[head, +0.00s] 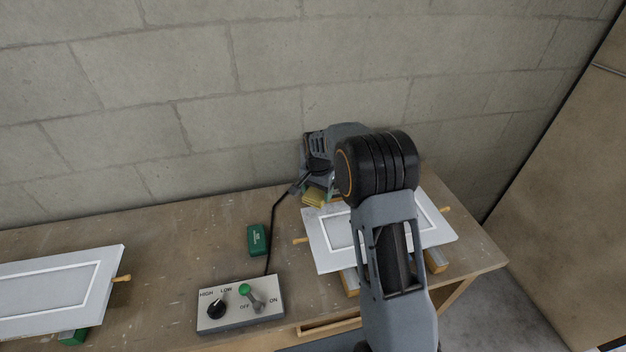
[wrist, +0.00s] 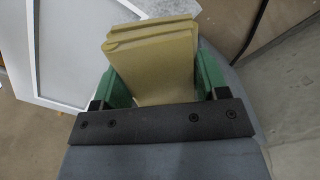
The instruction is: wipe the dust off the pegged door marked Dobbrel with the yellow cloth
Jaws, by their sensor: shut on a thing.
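My gripper (wrist: 152,80) is shut on the folded yellow cloth (wrist: 155,55), which sits between its green fingers. In the head view the cloth (head: 314,198) shows at the back left corner of the right white panelled door (head: 324,258); I cannot tell whether they touch. That door has wooden pegs at its sides and lies on supports, partly hidden behind my arm. In the wrist view the white door (wrist: 52,50) has a grey, speckled inset. Another white pegged door (head: 55,265) lies at the left. No Dobbrel name is readable on either door.
The block wall (head: 240,90) closes the back.

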